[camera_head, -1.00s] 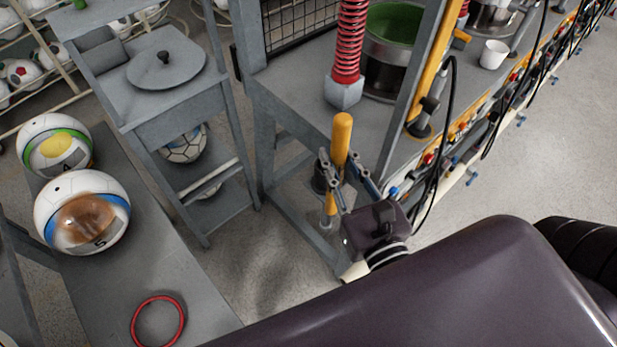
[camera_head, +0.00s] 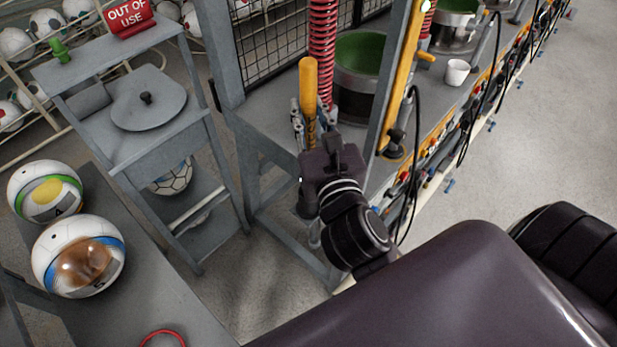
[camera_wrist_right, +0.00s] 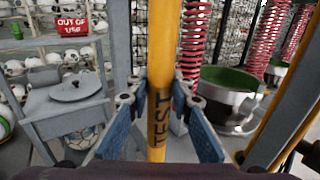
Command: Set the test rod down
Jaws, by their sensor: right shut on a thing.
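The test rod (camera_head: 308,80) is yellow with dark lettering. It stands roughly upright in my right gripper (camera_head: 312,118), in front of the press bench. In the right wrist view the rod (camera_wrist_right: 163,60) runs from top to bottom through the middle, with "TEST" written on it. The fingers of my right gripper (camera_wrist_right: 160,105) are on both sides of it, shut on it. The rod's lower end is hidden behind my gripper and wrist in the head view. My left gripper is not in view.
The press bench (camera_head: 262,112) has a green-lined pot (camera_head: 362,75), a red spring (camera_head: 322,50) and grey posts. A grey stand (camera_head: 150,150) carries a round lid (camera_head: 148,98) and an "OUT OF USE" sign (camera_head: 128,15). Two balls lie on a table (camera_head: 150,285) at left.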

